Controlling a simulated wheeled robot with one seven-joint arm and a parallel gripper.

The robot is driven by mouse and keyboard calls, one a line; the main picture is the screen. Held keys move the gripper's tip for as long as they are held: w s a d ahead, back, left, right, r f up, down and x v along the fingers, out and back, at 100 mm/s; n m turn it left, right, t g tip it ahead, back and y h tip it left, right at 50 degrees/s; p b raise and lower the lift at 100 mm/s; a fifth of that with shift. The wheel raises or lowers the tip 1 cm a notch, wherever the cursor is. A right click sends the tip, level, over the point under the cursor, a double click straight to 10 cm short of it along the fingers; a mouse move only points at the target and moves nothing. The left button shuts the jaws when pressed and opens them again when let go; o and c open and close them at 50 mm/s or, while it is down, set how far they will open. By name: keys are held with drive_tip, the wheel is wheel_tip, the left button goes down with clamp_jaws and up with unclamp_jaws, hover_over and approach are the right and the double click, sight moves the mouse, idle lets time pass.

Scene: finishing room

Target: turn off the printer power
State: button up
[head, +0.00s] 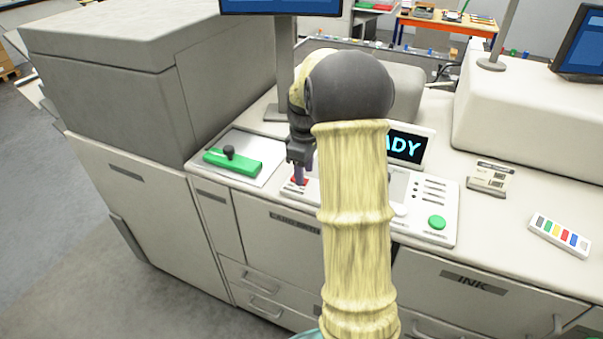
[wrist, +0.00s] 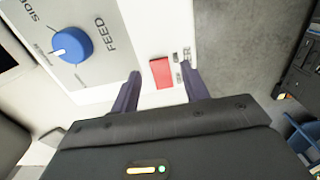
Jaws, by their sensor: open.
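A red rectangular switch (head: 299,181) sits at the left end of the printer's white control panel (head: 448,203). My gripper (head: 302,172) points down at it, with its dark fingers close to the switch. In the wrist view, the red switch (wrist: 162,73) shows between the two spread fingertips of my gripper (wrist: 164,75), with nothing held. I cannot tell whether the fingers touch the panel. Small markings beside the switch are too small to read. The panel's display (head: 404,146) shows "ADY" in cyan; my arm hides its left part and the panel's middle.
A blue knob (wrist: 72,45) marked "FEED" lies left of the switch in the wrist view. A green button (head: 437,222) is on the panel's right. A green bar with a black knob (head: 233,162) lies left of my gripper. A colour strip (head: 560,235) lies at right.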

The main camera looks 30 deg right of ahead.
drive_tip(key=shift+f, duration=0.75)
